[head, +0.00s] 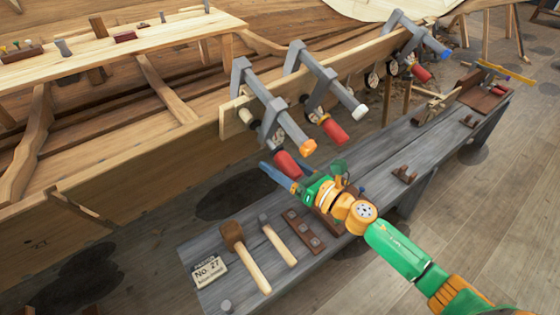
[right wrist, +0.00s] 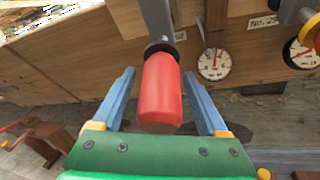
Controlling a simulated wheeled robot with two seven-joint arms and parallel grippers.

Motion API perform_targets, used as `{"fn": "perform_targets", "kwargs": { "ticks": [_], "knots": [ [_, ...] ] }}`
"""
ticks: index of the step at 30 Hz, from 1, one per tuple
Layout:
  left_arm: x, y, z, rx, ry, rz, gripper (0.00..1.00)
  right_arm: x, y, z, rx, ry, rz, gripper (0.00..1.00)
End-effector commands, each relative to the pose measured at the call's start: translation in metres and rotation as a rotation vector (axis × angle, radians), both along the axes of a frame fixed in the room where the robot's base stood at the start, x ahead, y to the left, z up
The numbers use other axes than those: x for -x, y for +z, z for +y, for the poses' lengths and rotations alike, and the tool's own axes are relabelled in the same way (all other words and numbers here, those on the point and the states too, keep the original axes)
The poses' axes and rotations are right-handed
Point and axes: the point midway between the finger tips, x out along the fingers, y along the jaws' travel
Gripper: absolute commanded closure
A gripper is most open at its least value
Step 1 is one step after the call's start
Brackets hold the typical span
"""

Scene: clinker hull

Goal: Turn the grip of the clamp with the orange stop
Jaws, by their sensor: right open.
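The clamp with the orange stop (head: 308,147) is the nearest of the grey clamps on the plank's edge. Its red grip (head: 287,164) hangs at the lower end of its screw, tilted. My right gripper (head: 276,174) is just below this grip in the head view, its blue fingers pointing up-left. In the right wrist view the red grip (right wrist: 161,92) stands between the two open fingers (right wrist: 158,76), with a gap on each side. The orange stop does not show there. My left gripper is not in view.
Other clamps have a white stop (head: 360,112) and a blue stop (head: 446,56). A round gauge (right wrist: 214,64) is beside the grip. Below, the grey bench (head: 210,250) holds a mallet (head: 245,258), a hammer (head: 277,245) and a number card (head: 209,270).

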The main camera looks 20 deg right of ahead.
Motion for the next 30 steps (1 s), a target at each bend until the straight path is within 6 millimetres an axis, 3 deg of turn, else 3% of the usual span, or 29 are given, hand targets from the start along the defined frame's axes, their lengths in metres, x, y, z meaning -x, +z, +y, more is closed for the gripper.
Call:
{"fn": "perform_targets", "kwargs": {
  "ticks": [6,12,15,30],
  "knots": [
    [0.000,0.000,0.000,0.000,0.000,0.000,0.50,0.000,0.000,0.001,0.000,0.000,0.000,0.23],
    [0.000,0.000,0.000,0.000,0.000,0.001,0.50,0.000,0.000,0.000,0.000,0.000,0.000,0.78],
    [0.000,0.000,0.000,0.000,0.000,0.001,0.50,0.000,0.000,0.000,0.000,0.000,0.000,1.00],
    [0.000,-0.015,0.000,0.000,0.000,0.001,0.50,0.001,-0.002,0.002,-0.128,0.059,0.059,1.00]
  ]
}}
